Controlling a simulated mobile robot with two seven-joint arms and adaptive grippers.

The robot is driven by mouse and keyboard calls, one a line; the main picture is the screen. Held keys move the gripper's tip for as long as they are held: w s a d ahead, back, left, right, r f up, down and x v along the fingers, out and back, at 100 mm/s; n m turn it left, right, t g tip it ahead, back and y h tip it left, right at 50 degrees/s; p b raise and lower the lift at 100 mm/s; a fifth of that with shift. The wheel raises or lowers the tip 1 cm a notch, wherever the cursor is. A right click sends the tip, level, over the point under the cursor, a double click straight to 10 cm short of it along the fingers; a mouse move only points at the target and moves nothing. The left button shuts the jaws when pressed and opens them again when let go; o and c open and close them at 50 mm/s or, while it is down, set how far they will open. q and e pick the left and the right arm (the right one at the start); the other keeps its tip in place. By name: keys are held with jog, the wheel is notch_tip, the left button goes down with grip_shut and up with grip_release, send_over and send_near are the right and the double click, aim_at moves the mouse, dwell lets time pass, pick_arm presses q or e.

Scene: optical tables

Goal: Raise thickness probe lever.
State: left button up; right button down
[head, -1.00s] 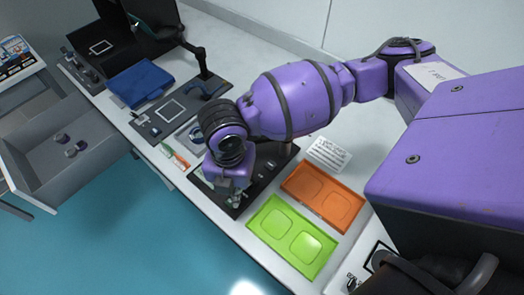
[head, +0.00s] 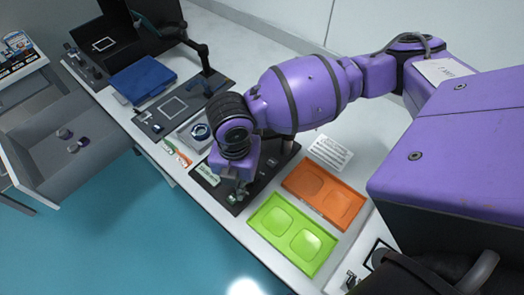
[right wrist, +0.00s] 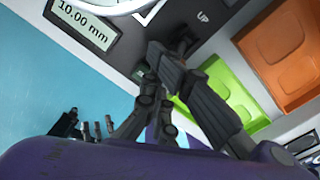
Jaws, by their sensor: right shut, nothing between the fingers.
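The thickness gauge sits on a black base plate (head: 226,203) on the white table, partly under my right arm. Its display (head: 208,176) shows left of my gripper. In the right wrist view the display (right wrist: 82,24) reads 10.00 mm, with an "UP" mark (right wrist: 203,17) on the dark panel. My right gripper (head: 238,190) is over the front part of the plate. In the right wrist view its fingers (right wrist: 172,55) are shut and empty, with the tips close to the panel beside the "UP" mark. The probe lever is not clearly distinguishable; the fingers may hide it. My left gripper is not in view.
A green tray (head: 292,232) and an orange tray (head: 325,193) lie right of the gauge. A ring-shaped part (head: 200,131) and a blue case (head: 142,78) are to its left. An open drawer (head: 92,135) juts out at the left.

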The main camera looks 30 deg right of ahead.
jog(key=shift+w+d+p, duration=0.1)
jog(key=shift+w+d, duration=0.1)
jog(key=shift+d, duration=0.45)
jog(key=shift+w+d+p, duration=0.1)
jog(key=shift+w+d, duration=0.15)
jog(key=shift+d, duration=0.45)
jog(key=shift+w+d+p, duration=0.1)
jog(key=shift+w+d, duration=0.1)
jog(key=shift+d, duration=0.45)
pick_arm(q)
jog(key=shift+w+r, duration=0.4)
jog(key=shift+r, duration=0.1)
pick_arm(e)
jog(key=shift+a, duration=0.1)
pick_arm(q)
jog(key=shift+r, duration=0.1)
